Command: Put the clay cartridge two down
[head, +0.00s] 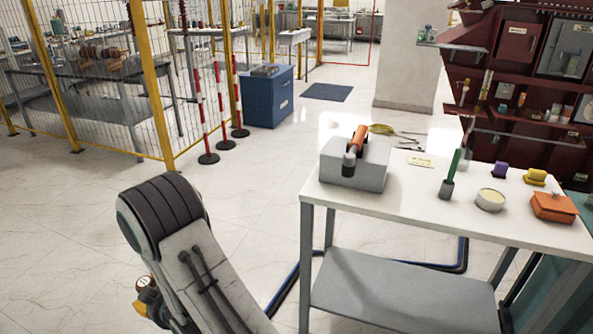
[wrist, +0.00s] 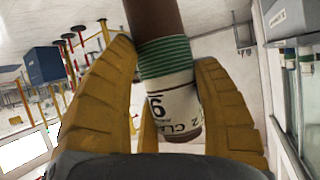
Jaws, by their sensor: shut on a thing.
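In the wrist view my gripper (wrist: 163,55) is shut on the clay cartridge (wrist: 170,92), with yellow fingers on both sides of it. The cartridge is a tube with a brown part, a green striped band and a white label with partly readable dark lettering. Its label end lies between the fingers and the brown part runs out past the top edge of the view. In the head view my arm reaches down at the lower left, beside the table, and hides most of the gripper. I cannot make out the cartridge's label there.
A white-topped table (head: 400,205) with a lower grey shelf (head: 400,295) stands at right. It bears a grey box (head: 352,170) with an orange tool (head: 357,142) on top, a green-handled item (head: 452,170), a round tin (head: 490,200) and an orange box (head: 553,207). The floor left of it is open.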

